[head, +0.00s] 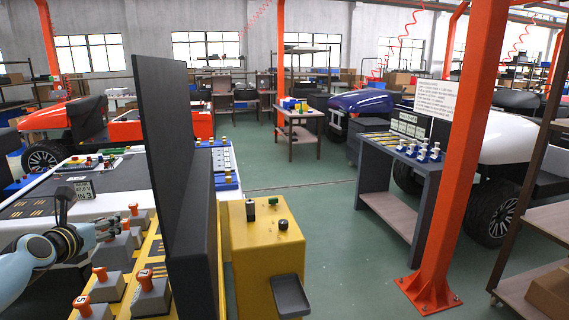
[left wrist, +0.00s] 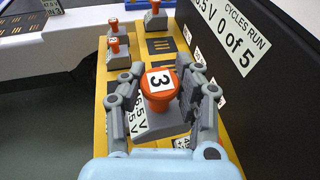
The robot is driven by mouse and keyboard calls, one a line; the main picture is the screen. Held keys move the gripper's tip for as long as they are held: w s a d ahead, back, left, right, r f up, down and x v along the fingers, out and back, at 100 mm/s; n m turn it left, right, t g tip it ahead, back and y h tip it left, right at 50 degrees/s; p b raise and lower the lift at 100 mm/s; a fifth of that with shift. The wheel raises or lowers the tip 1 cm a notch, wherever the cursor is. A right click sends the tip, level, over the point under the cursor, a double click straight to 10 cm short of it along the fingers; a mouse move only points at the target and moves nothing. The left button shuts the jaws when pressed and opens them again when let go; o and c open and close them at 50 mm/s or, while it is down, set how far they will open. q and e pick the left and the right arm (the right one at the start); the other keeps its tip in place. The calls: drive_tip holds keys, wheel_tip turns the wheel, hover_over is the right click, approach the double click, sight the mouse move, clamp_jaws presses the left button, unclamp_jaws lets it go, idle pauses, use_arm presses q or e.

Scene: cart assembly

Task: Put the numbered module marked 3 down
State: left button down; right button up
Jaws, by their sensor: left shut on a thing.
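The module marked 3 (left wrist: 158,88) has an orange knob with a white "3" label on top and a grey block base. It sits between the fingers of my left gripper (left wrist: 160,78), which is shut on it. The head view also shows my left gripper (head: 108,228) over the left bench, but which module there is the held one is unclear. I cannot tell whether its base touches the yellow panel (left wrist: 100,120). My right gripper is in neither view.
Several similar orange-knobbed modules stand on the yellow panel, including one ahead (left wrist: 155,18) and one nearer the camera (head: 150,295). A tall black screen (head: 180,150) borders the panel on the right. A yellow cabinet (head: 262,262) stands beyond it.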

use_arm(q)
drive_tip(key=shift+w+r, duration=0.1)
drive_tip(key=shift+r, duration=0.3)
drive_tip(key=shift+w+r, duration=0.1)
drive_tip(key=shift+r, duration=0.25)
drive_tip(key=shift+m+h, duration=0.8)
drive_tip(key=shift+h, duration=0.1)
drive_tip(key=r, duration=0.1)
drive_tip(key=s+r, duration=0.1)
drive_tip(key=s+d+r, duration=0.1)
drive_tip(key=r, duration=0.1)
drive_tip(key=s+d+r+m+g+h, duration=0.3)
drive_tip(key=s+d+r+m+h, duration=0.3)
drive_tip(key=s+d, duration=0.45)
drive_tip(key=s+d+r+m+g+h, duration=0.3)
drive_tip(key=s+d+r+h, duration=0.1)
drive_tip(key=s+d+r, duration=0.6)
wheel_tip(320, 180, down, 21)
drive_tip(key=b, duration=1.9)
drive_tip(key=shift+s+a+m, duration=0.25)
drive_tip(key=shift+s+m, duration=0.05)
drive_tip(key=shift+s, duration=0.05)
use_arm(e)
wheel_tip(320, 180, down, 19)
